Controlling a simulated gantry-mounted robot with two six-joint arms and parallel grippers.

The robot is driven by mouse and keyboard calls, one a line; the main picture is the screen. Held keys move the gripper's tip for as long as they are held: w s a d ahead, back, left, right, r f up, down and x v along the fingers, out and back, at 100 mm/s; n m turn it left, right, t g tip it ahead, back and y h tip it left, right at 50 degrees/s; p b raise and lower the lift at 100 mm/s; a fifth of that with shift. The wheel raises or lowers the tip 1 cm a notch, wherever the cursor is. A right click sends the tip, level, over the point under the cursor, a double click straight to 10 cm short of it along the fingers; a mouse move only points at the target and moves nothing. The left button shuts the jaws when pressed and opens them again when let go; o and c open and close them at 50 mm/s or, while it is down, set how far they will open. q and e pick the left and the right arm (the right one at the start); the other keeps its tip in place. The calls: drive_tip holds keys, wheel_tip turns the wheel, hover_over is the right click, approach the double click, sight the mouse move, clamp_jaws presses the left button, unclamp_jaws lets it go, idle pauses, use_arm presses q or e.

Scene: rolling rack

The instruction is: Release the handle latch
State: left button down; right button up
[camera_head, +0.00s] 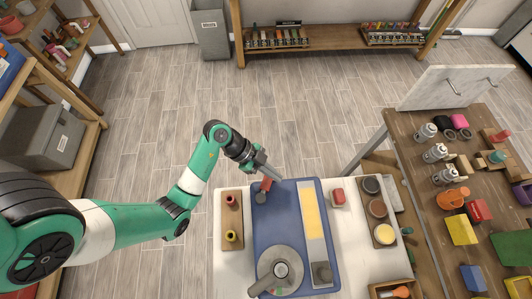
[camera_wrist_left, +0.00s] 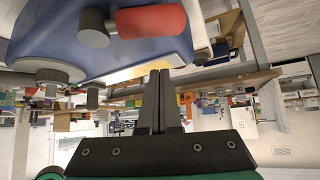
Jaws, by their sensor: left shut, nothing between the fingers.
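A blue board (camera_head: 266,225) lies on the white-topped table. A red handle (camera_head: 266,184) with a grey cylindrical base (camera_head: 261,197) sits at its far left corner. I cannot tell which part is the latch. In the left wrist view, the red handle (camera_wrist_left: 150,22) lies sideways beside its grey cylinder (camera_wrist_left: 93,28), above the fingertips in the picture. My left gripper (camera_head: 274,175) is shut and empty, close to the red handle at the board's far edge. In the wrist view, its fingers (camera_wrist_left: 160,76) are together, with a visible gap to the handle. My right gripper is not in view.
A round grey disc (camera_head: 285,257) with a lever sits on the board's near part, beside a yellow strip (camera_head: 311,210). A wooden tray (camera_head: 231,215) stands left, a holder with round pots (camera_head: 377,207) right. A cluttered wooden table (camera_head: 420,165) is farther right.

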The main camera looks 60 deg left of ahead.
sight(265, 187)
use_arm(q)
drive_tip(key=x, duration=0.4)
drive_tip(key=shift+f+b, duration=0.1)
drive_tip(key=shift+b, duration=0.25)
drive_tip(key=shift+s+a+f, duration=0.25)
drive_tip(key=shift+s+a, duration=0.4)
drive_tip(key=shift+a, duration=0.05)
drive_tip(key=shift+s+a+f, duration=0.2)
drive_tip(key=shift+s+a, duration=0.4)
drive_tip(key=shift+a, duration=0.15)
